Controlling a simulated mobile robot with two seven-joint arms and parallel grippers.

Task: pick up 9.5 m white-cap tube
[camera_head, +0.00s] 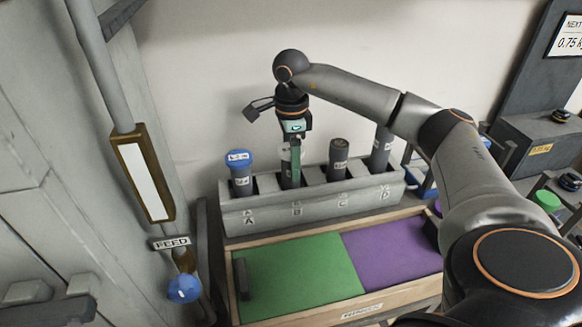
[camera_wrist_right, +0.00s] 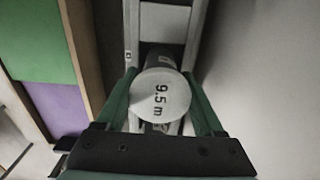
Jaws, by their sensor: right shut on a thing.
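The white-cap tube (camera_head: 287,178) stands in slot B of the grey rack (camera_head: 312,208). In the right wrist view its round white cap (camera_wrist_right: 161,96) reads "9.5 m". My right gripper (camera_head: 295,165) comes down over this tube from above, with its green fingers at the cap. In the right wrist view the fingers lie on either side of the cap, and the gripper (camera_wrist_right: 162,105) is shut on the tube. In the head view a finger hides part of the cap. The tube's lower end is hidden in the rack. My left gripper is not in view.
A blue-cap tube (camera_head: 240,172) stands in slot A, a dark-topped tube (camera_head: 338,160) in C and another tube (camera_head: 381,148) in D. A tray with green (camera_head: 300,275) and purple (camera_head: 392,258) areas lies in front. A FEED lever with a blue knob (camera_head: 184,288) hangs at left.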

